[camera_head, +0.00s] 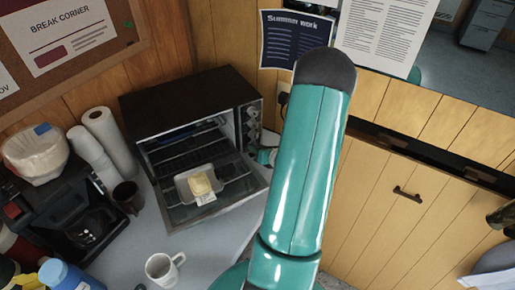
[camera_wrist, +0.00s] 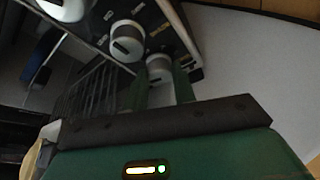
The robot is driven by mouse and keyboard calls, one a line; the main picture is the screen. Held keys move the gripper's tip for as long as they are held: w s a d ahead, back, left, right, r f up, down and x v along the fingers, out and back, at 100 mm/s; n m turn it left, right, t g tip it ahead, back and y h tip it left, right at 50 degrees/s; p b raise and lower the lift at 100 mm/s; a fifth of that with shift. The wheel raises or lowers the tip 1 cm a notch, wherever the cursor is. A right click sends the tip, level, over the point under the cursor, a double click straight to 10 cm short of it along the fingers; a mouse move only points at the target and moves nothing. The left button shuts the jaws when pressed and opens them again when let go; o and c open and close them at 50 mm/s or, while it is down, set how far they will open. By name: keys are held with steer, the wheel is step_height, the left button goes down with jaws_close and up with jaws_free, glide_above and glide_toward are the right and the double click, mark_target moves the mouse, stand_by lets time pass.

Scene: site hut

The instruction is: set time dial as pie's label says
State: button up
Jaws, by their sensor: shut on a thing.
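A dark toaster oven (camera_head: 185,95) stands on the counter with its glass door open. A pale pie (camera_head: 200,184) sits in a tray on the lowered door or rack, with a small label (camera_head: 205,199) at its front; its writing is too small to read. The oven's dials (camera_head: 250,125) run down its right side. In the wrist view my gripper (camera_wrist: 161,82) is shut on the lowest dial (camera_wrist: 160,67), one finger on each side. Another dial (camera_wrist: 126,43) sits just above it. The dial markings are not legible. In the head view my arm partly hides the gripper.
The counter (camera_head: 215,245) before the oven is mostly clear.

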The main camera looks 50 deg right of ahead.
steer(key=m, duration=0.1)
steer(key=m+t+y, duration=0.1)
steer(key=m, duration=0.1)
steer(key=shift+s+d+f+y, duration=0.1)
steer(key=shift+d+y, duration=0.05)
steer(key=shift+y, duration=0.15)
steer(key=m+t, duration=0.1)
steer(key=m, duration=0.1)
steer(key=shift+d+f+m+t+y, duration=0.1)
steer(key=shift+m+t+y, duration=0.2)
steer(key=shift+m+y, duration=0.1)
steer(key=m, duration=0.1)
steer(key=m+t, duration=0.1)
steer(key=m, duration=0.1)
steer(key=shift+f+m+t+y, duration=0.15)
steer(key=shift+m+t+y, duration=0.15)
steer(key=shift+y, duration=0.1)
steer(key=shift+f+m+t, duration=0.1)
steer(key=shift+m+t, duration=0.5)
steer(key=shift+m, duration=0.9)
